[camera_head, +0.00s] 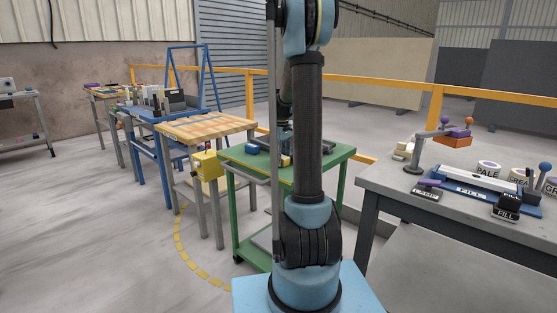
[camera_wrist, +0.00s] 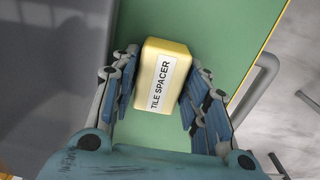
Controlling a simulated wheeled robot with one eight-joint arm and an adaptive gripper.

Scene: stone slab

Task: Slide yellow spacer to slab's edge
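The yellow spacer (camera_wrist: 178,72), a block with a white label reading "TILE SPACER", lies over the green surface in the wrist view. My gripper (camera_wrist: 160,85) has its blue-padded fingers on either side of it, spread. A narrow strip of green shows between the left finger and the block. On the right side I cannot tell whether finger and block touch. A smooth dark grey surface (camera_wrist: 55,65), which may be the slab, fills the left of the wrist view. In the head view, my arm hides most of this area, and a small yellow patch (camera_head: 285,160) shows there.
The green table (camera_head: 330,158) stands behind my arm, with a blue item (camera_head: 251,149) on it. In the wrist view its edge runs diagonally at the right, with a grey rail (camera_wrist: 258,92) beyond. A grey workbench (camera_head: 385,178) with labelled items stands at right, a wooden-topped table (camera_head: 205,127) at left.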

